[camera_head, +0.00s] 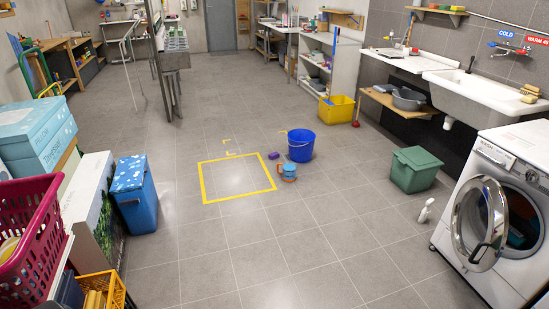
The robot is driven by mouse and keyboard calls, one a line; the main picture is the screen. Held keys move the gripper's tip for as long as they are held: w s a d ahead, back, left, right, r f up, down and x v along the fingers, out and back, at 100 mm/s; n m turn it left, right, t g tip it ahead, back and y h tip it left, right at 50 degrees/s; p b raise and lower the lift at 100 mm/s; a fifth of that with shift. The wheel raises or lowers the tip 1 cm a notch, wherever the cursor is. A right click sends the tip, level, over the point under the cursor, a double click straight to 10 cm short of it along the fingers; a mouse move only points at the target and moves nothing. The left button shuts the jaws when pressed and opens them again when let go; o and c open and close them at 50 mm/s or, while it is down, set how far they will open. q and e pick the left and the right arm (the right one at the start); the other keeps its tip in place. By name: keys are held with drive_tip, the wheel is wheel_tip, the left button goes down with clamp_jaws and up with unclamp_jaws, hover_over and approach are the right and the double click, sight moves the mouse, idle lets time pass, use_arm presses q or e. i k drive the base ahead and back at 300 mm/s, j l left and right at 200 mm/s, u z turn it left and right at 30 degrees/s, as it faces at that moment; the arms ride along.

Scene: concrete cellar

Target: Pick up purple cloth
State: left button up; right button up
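A small purple item (274,155), which may be the purple cloth, lies on the tiled floor just left of the blue bucket (301,146). It is too small to make out folds or texture. It lies near the top right corner of the yellow floor square (202,182), outside the line. Neither of my grippers shows in the head view.
An orange and blue object (288,172) stands just in front of the bucket. A green bin (415,169), a white spray bottle (425,211) and an open washing machine (505,215) are at right. A blue bin (135,195) stands left. The floor in front is clear.

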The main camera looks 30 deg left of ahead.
sight(274, 156)
drive_tip(key=i+j+u, duration=1.05)
drive_tip(key=i+u, duration=0.5)
drive_tip(key=i, duration=1.3)
drive_tip(key=i+z, duration=0.1)
drive_tip(key=i, duration=0.4)
drive_tip(key=i+j+z, duration=0.15)
drive_tip(key=i, duration=0.4)
drive_tip(key=i+j+z, duration=0.1)
drive_tip(key=i, duration=0.4)
drive_tip(key=i+j+z, duration=0.1)
drive_tip(key=i, duration=0.4)
